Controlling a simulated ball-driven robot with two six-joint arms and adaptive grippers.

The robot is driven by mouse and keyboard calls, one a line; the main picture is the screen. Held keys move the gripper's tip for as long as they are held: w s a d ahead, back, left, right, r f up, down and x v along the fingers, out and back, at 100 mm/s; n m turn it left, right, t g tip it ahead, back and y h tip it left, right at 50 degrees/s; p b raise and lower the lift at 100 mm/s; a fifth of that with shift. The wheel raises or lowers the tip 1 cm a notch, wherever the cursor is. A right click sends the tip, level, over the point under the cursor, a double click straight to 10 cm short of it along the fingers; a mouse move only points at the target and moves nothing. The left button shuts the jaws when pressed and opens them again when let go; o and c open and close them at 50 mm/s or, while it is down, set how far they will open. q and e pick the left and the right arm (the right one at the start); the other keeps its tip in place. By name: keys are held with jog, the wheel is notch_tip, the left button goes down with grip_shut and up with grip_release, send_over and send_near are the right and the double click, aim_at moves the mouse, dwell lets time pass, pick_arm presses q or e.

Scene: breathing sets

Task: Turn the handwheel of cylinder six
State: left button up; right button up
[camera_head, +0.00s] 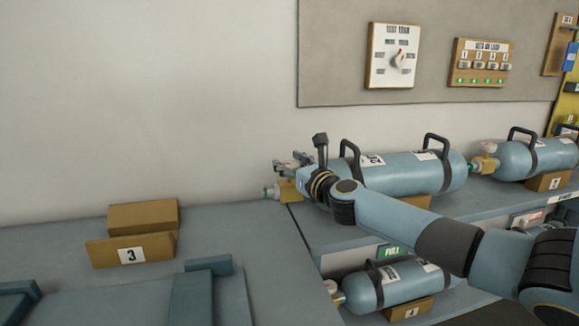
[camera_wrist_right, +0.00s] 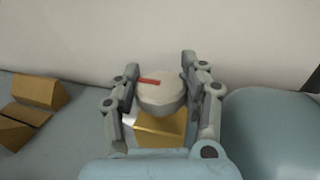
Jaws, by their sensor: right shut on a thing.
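A light-blue cylinder (camera_head: 395,172) with dark carry handles lies on the upper shelf in the head view. I cannot read a six on it. Its brass valve (camera_head: 288,190) points left, with a green-tipped outlet. My right gripper (camera_head: 291,163) is at this valve. In the right wrist view, a pale round handwheel (camera_wrist_right: 162,95) with a red mark at its upper left sits above the brass valve body (camera_wrist_right: 160,130). The fingers of my right gripper (camera_wrist_right: 160,88) are shut on the handwheel, one on each side. My left gripper is not in view.
A second cylinder (camera_head: 525,155) lies to the right, and another (camera_head: 392,286) on the lower shelf. A brown block marked 3 (camera_head: 131,252) stands on the left bench. A test board (camera_head: 393,55) and a log board (camera_head: 481,62) hang on the wall panel.

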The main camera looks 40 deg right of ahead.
jog(key=shift+s+f, duration=0.1)
jog(key=shift+f, duration=0.15)
jog(key=o, duration=1.2)
jog(key=shift+r, duration=0.15)
jog(key=v, duration=1.2)
